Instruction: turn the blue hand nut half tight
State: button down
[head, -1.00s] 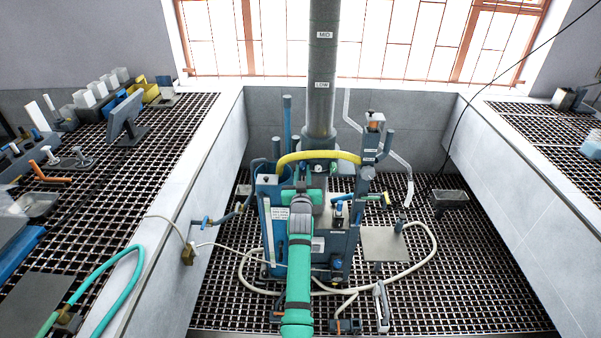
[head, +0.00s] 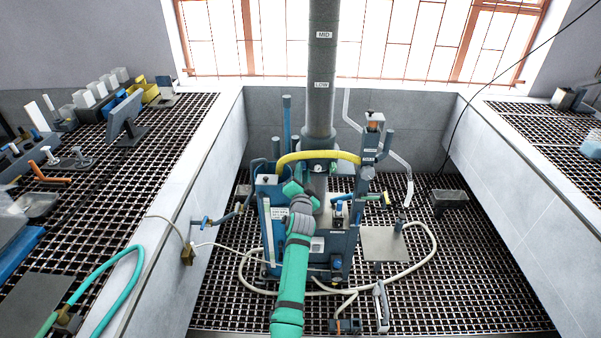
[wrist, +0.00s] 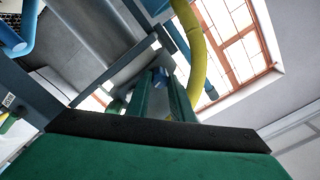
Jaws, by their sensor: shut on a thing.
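The blue hand nut (wrist: 157,76) shows in the wrist view as a small blue piece between the far ends of two green fingers. My gripper (wrist: 160,83) is shut on it. Most of the nut is hidden by the fingers, so its turn angle cannot be read. In the head view my green arm reaches up to the front of the blue flotation rig (head: 340,245), at the foot of the grey column (head: 321,90). There my own wrist hides the nut and the fingertips.
A yellow hose (head: 320,155) arches just above my wrist and also shows close by in the wrist view (wrist: 193,45). A pale hose (head: 425,235) loops over the grating floor around the rig. Low walls with grated benches stand at both sides.

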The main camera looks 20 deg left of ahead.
jog(key=m, duration=0.1)
jog(key=a+m, duration=0.1)
jog(key=m, duration=0.1)
jog(key=shift+s+r, duration=0.1)
jog(key=shift+s, duration=0.05)
jog(key=shift+m, duration=0.4)
jog(key=shift+a, duration=0.1)
jog(key=c, duration=1.6)
grip_release()
jog(key=shift+o, duration=0.2)
jog(key=shift+d, duration=0.35)
